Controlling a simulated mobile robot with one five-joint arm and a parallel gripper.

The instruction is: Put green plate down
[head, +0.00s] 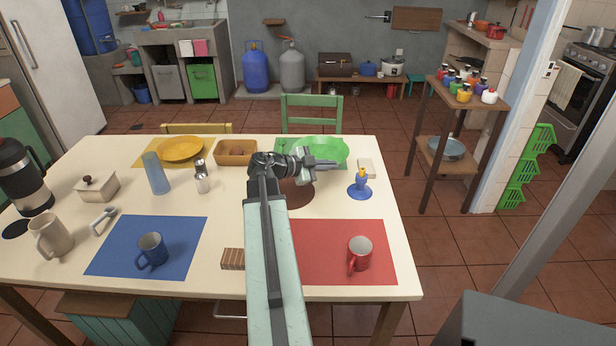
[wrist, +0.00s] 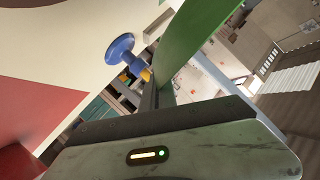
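The green plate (head: 322,146) is at the far right side of the table, by the green chair. My gripper (head: 334,163) reaches its near rim. In the wrist view the plate (wrist: 196,38) shows as a green band running up from beside the dark finger, and the gripper looks shut on its edge. A green mat (head: 284,143) shows partly to the left of the plate. I cannot tell whether the plate touches the mat or the table.
A blue stand with a yellow top (head: 360,187) is right of my gripper, near a small pale block (head: 366,167). A wooden tray (head: 236,152) is to the left. A red mug (head: 360,253) stands on the red mat (head: 320,240). A brown round piece (head: 298,193) lies under my arm.

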